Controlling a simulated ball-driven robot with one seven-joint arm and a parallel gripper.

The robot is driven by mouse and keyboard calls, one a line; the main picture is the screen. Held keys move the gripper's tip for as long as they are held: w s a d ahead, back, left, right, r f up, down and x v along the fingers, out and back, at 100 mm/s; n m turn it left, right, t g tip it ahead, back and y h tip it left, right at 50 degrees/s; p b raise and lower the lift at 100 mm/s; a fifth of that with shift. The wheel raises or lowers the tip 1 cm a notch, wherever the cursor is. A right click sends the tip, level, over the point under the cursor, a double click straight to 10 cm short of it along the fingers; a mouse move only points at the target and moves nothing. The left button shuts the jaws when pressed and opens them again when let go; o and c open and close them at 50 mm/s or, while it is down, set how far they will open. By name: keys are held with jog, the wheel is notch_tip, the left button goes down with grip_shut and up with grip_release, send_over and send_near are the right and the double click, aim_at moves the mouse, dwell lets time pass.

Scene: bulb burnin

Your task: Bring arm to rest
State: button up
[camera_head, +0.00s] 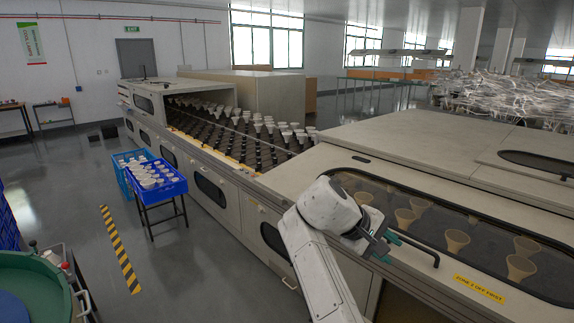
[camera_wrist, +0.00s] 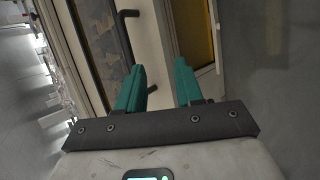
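My gripper (camera_head: 388,245) is at the end of my white arm, in front of the large beige burn-in machine (camera_head: 330,154). In the wrist view its two green fingers (camera_wrist: 158,82) stand apart with nothing between them. A dark bar handle (camera_head: 424,251) on the machine's glazed lid is just beyond the fingers in the head view. The handle also shows in the wrist view (camera_wrist: 122,38), ahead of the left finger, and looks apart from it. The lid looks closed, with several pale cone-shaped bulbs (camera_head: 457,241) behind its window.
A blue crate (camera_head: 160,188) of white bulbs stands on a stand to the left of the machine. Rows of bulbs fill the machine's open section (camera_head: 240,137). A round green table (camera_head: 40,285) is at the lower left. The grey floor by the striped line (camera_head: 120,250) is clear.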

jog(key=s+d+f+m+y, duration=0.1)
jog(key=s+d+f+y, duration=0.1)
jog(key=s+f, duration=0.9)
jog(key=s+d+f+m+y, duration=0.1)
jog(key=s+d+f+y, duration=0.15)
jog(key=s+f, duration=0.75)
jog(key=s+a+f+m+y, duration=0.1)
jog(key=s+f+m+y, duration=0.1)
jog(key=s, duration=0.9)
jog(key=s+a+f+m+y, duration=0.1)
jog(key=s+f+y, duration=0.1)
jog(key=s, duration=1)
jog(key=shift+f+m+g+y, duration=0.3)
jog(key=shift+f+m+y, duration=0.1)
jog(key=shift+f, duration=0.45)
jog(key=shift+a, duration=0.1)
